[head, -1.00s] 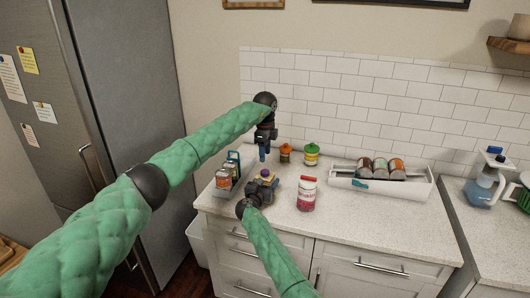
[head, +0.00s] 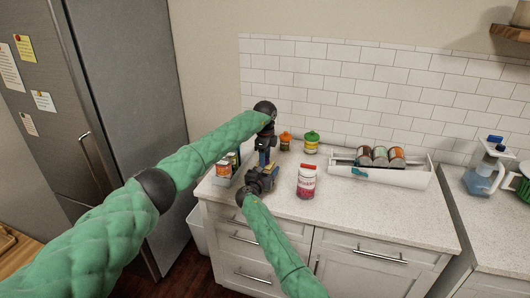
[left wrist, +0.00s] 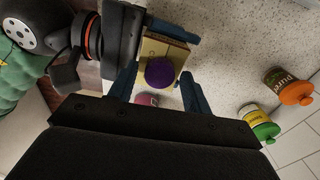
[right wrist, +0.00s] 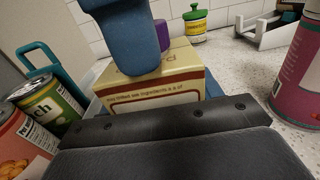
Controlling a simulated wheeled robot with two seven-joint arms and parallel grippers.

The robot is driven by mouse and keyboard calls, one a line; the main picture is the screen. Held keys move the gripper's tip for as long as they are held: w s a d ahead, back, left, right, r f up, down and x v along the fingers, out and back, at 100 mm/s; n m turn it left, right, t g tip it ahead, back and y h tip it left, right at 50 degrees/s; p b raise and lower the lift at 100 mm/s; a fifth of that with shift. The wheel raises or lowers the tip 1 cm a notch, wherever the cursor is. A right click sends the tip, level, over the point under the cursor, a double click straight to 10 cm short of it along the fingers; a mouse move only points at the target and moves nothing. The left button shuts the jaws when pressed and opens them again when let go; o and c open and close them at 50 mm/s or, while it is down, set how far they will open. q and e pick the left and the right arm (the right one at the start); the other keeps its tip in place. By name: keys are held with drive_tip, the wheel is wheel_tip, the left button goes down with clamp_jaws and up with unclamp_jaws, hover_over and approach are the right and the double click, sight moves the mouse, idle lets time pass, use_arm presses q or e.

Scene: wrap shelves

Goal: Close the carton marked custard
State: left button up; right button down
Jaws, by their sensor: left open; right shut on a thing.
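The custard carton (head: 269,168) is a small yellow box upright on the counter at the left; its purple round cap (left wrist: 160,72) shows on top in the left wrist view. Only part of its lettering is legible in the right wrist view (right wrist: 160,88). My right gripper (head: 264,178) is shut on the carton, a finger on each side. My left gripper (head: 264,161) is open, pointing down just above the carton, its blue fingers (left wrist: 158,92) on either side of the cap. I cannot tell whether they touch it. One left finger partly covers the carton in the right wrist view.
A pink jar with red lid (head: 307,182) stands close on the right. Orange-lidded (head: 285,141) and green-lidded (head: 311,143) jars stand behind. Cans (head: 223,170) sit in a holder at left. A white tray with cans (head: 400,178) is at right. The front right counter is clear.

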use_arm(q)
drive_tip(key=c, duration=1)
drive_tip(key=m, duration=0.4)
drive_tip(key=shift+m, duration=0.4)
drive_tip(key=m, duration=0.5)
drive_tip(key=shift+w+a+m, duration=0.1)
drive_tip(key=shift+m, duration=0.2)
drive_tip(key=m, duration=0.9)
drive_tip(key=shift+m, duration=0.3)
drive_tip(key=m, duration=0.6)
drive_tip(key=shift+m, duration=0.4)
drive_tip(key=m, duration=0.7)
drive_tip(key=o, duration=1.1)
